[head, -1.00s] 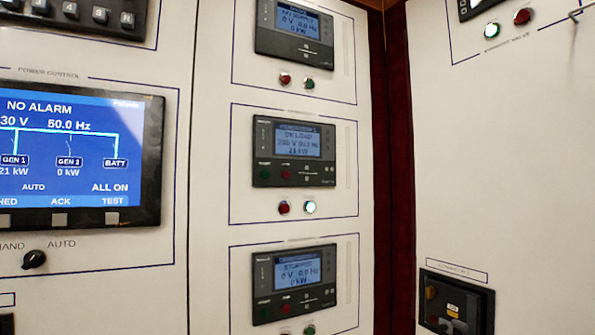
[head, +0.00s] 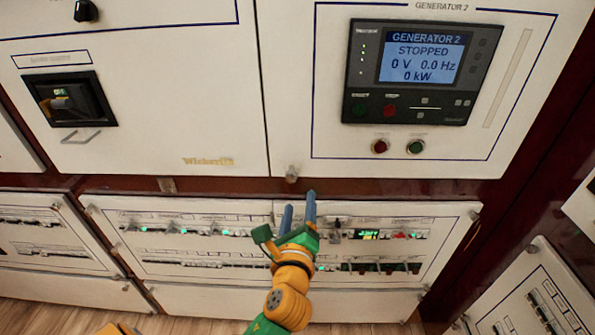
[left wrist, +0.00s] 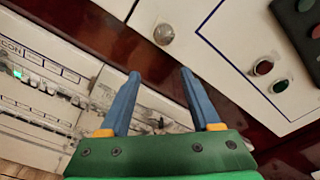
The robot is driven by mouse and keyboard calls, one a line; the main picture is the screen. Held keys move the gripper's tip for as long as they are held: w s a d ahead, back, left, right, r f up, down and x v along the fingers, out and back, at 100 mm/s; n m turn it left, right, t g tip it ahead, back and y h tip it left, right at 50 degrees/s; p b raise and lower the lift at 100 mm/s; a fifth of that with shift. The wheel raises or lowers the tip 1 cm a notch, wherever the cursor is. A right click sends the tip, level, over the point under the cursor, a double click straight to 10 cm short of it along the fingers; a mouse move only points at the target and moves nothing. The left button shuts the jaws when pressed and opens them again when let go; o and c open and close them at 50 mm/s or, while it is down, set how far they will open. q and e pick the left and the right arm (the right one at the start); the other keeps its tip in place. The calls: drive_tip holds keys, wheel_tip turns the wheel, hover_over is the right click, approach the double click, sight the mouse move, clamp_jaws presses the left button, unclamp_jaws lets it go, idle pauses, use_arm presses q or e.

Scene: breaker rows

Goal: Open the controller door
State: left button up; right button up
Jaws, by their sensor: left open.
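The white Generator 2 controller door (head: 290,60) is at the upper right of the head view and looks closed. It carries a dark controller with a lit screen (head: 420,58) reading stopped. A small round pale knob (head: 291,173) sits at its lower left corner; it also shows in the left wrist view (left wrist: 163,34). My left gripper (head: 298,204) is open and empty. Its two blue fingers point up toward the knob, just below it and apart from it. In the left wrist view the gripper (left wrist: 159,76) has the knob beyond its fingertips. My right gripper is not in view.
A breaker panel (head: 180,215) with rows of switches lies below, behind my left arm. A dark red rail (head: 400,189) runs between the panels. Red (head: 380,147) and green (head: 415,147) buttons sit under the controller. At left is a breaker (head: 70,99) with a handle.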

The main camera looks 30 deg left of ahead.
sight(291, 179)
use_arm(q)
drive_tip(key=shift+y, duration=0.7)
drive_tip(key=r, duration=0.1)
drive_tip(key=a+r, duration=0.1)
drive_tip(key=r, duration=0.1)
drive_tip(key=shift+s+a+r, duration=0.15)
drive_tip(key=shift+a+r, duration=0.15)
drive_tip(key=shift+a, duration=0.1)
drive_tip(key=x, duration=0.2)
drive_tip(key=shift+w+a+r+p, duration=0.2)
drive_tip(key=shift+a+p, duration=0.15)
drive_tip(key=shift+a, duration=0.05)
drive_tip(key=shift+x, duration=1.2)
drive_tip(key=shift+w+f, duration=0.25)
drive_tip(key=shift+s+d, duration=0.1)
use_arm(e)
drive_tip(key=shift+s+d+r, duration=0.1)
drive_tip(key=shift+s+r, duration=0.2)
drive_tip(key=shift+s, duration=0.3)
use_arm(q)
clamp_jaws()
